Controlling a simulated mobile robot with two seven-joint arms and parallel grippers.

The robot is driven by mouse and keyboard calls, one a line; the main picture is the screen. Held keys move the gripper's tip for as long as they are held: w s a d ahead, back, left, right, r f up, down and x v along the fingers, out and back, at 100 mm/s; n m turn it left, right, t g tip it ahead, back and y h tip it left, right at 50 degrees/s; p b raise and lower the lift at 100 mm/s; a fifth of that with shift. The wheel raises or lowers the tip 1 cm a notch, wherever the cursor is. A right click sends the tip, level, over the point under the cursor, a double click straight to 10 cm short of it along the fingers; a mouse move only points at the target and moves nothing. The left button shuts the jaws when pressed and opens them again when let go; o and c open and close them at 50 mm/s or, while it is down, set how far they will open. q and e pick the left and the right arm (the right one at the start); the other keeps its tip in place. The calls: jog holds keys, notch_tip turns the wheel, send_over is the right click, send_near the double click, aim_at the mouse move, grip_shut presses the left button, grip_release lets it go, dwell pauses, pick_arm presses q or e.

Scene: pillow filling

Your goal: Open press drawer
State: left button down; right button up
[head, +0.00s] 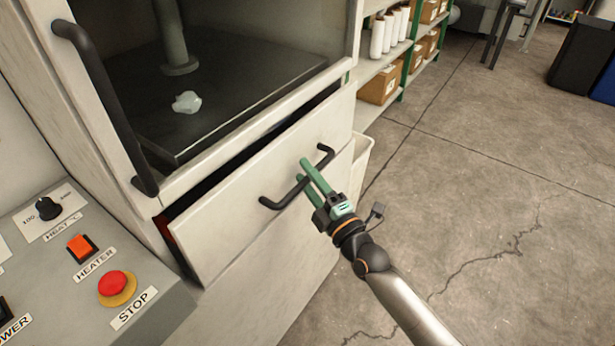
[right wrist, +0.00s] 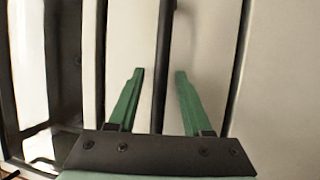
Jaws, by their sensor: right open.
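The press drawer (head: 235,225) is a pale, worn front below the press chamber. It stands partly pulled out, with a dark gap along its top edge and left side. Its black bar handle (head: 277,203) crosses the upper part of the front. My right gripper (head: 303,170) is at the handle with its green fingers apart. In the right wrist view, the handle bar (right wrist: 165,45) runs between the two open fingers of the right gripper (right wrist: 160,72), with space on both sides. My left gripper is out of view.
Above is the press chamber with a black plate (head: 240,95) and a whitish lump (head: 186,102). A control panel (head: 70,260) with a red stop button (head: 114,283) is at left. Shelves with boxes (head: 380,82) stand behind.

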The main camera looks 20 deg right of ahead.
jog(key=shift+c, duration=0.3)
grip_shut()
dwell(1.1)
